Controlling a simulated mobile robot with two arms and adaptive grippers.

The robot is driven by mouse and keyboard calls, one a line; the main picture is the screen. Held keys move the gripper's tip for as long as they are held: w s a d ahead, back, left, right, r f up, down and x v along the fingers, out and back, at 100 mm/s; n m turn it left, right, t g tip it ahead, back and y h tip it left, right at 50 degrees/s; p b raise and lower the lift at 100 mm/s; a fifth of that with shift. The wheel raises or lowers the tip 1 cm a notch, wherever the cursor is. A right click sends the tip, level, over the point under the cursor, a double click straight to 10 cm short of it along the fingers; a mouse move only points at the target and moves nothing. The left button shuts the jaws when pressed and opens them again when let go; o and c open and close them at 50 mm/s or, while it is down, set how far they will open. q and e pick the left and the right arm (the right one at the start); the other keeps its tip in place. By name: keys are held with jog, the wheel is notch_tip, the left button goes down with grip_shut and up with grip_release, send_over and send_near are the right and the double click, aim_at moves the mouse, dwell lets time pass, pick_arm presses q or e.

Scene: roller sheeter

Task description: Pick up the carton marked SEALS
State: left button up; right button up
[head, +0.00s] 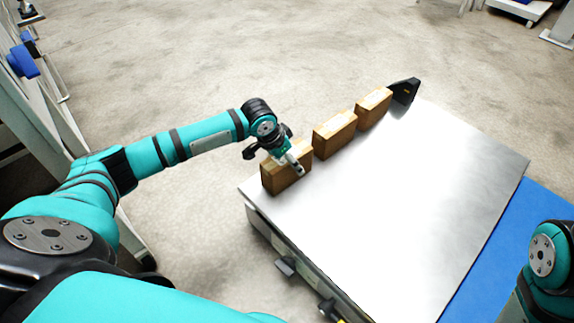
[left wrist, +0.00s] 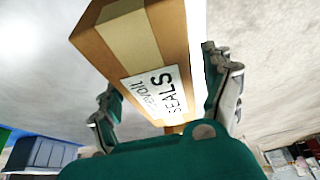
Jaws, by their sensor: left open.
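The carton marked SEALS (left wrist: 130,45) is a brown box with a pale tape strip and a white label. It fills the upper middle of the left wrist view, between the two fingers of my left gripper (left wrist: 166,100). In the head view this carton (head: 284,178) is the nearest of three in a row, standing at the left edge of a metal table. My left gripper (head: 277,160) is open over its top, one finger on each side. Contact cannot be told. My right gripper is out of view.
Two more brown cartons, a middle one (head: 334,135) and a far one (head: 374,108), stand along the same edge of the metal table (head: 420,190). A black block (head: 404,90) stands beyond them. The rest of the tabletop is clear. A blue mat (head: 520,225) lies at right.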

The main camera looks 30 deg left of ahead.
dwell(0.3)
pick_arm(q)
jog(key=c, duration=1.6)
jog(key=shift+c, duration=0.4)
jog(key=shift+w+b, duration=0.1)
jog(key=shift+b, duration=0.25)
